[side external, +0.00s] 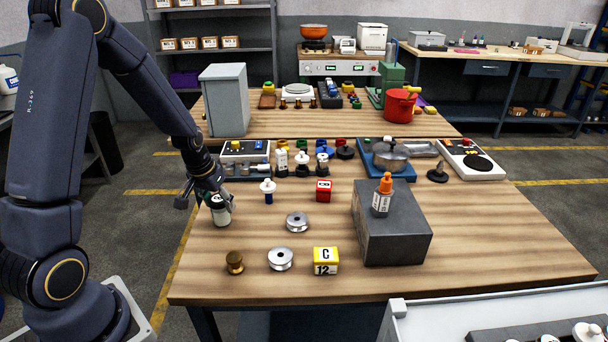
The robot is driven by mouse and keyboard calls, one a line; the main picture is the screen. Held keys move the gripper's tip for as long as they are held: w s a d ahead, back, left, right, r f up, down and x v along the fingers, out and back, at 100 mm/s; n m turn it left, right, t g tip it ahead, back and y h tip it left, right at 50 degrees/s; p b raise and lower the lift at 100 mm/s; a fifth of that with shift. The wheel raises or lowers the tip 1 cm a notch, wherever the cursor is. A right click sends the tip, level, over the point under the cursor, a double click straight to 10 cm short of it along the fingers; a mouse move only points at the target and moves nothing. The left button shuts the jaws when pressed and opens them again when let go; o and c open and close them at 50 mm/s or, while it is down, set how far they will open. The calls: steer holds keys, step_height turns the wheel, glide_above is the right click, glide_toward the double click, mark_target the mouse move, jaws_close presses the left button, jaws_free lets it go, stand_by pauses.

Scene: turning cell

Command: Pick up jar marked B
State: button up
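A small whitish jar (221,214) stands on the wooden table near its left edge. Its top is partly hidden by my gripper, and any letter on it is too small to read. My gripper (206,200) is just above and to the left of this jar. Its fingers look spread, with the left finger apart from the jar. Whether the other finger touches the jar cannot be told. A red block (324,190) with a white face and a dark mark, perhaps a letter, lies near the table's middle.
Two metal spools (297,222), a brass knob (235,262) and a yellow block marked C (325,261) lie in front. A grey block (391,235) carries an orange-capped bottle (382,197).

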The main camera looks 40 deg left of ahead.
steer(key=c, duration=0.7)
steer(key=shift+r, duration=0.15)
steer(key=shift+c, duration=0.2)
